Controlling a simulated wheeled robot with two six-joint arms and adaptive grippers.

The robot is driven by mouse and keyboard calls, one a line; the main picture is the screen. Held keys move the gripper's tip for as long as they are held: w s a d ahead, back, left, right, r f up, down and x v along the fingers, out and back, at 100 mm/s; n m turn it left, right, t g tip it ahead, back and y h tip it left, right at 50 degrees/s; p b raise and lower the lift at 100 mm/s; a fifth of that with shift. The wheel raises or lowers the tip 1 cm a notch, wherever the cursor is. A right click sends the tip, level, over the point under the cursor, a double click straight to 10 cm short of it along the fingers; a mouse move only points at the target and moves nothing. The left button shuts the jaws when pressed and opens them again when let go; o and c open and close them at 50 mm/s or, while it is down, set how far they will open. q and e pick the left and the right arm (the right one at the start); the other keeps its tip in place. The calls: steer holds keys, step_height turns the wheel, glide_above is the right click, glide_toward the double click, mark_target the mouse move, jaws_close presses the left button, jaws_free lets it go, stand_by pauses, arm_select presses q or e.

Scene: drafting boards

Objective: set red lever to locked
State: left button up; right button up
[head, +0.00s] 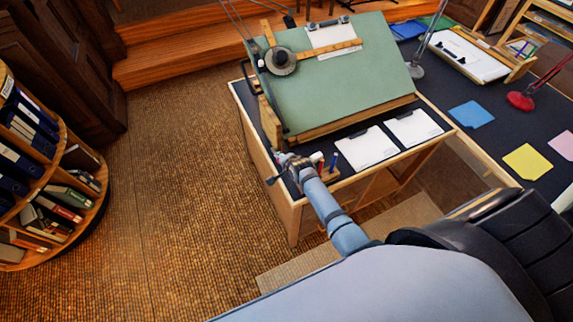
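A green drafting board (335,75) is tilted on a wooden desk (270,175) with a dark top. My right arm comes in from the lower right, and its gripper (284,167) is at the desk's near left corner, close below the board's lower left corner. The gripper is too small and overlapped to tell whether it is open or shut, or whether it touches anything. I cannot make out a red lever; it may be hidden by the gripper. A black handle (247,76) shows at the board's left edge. My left gripper is not in view.
Small red and blue upright items (333,163) stand just right of my gripper. Two white sheets (367,147) lie on the desk. A red lamp base (520,101) stands at the right. A round bookshelf (85,205) is at the left, with open floor between.

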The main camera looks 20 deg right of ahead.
steer(key=v, duration=1.1)
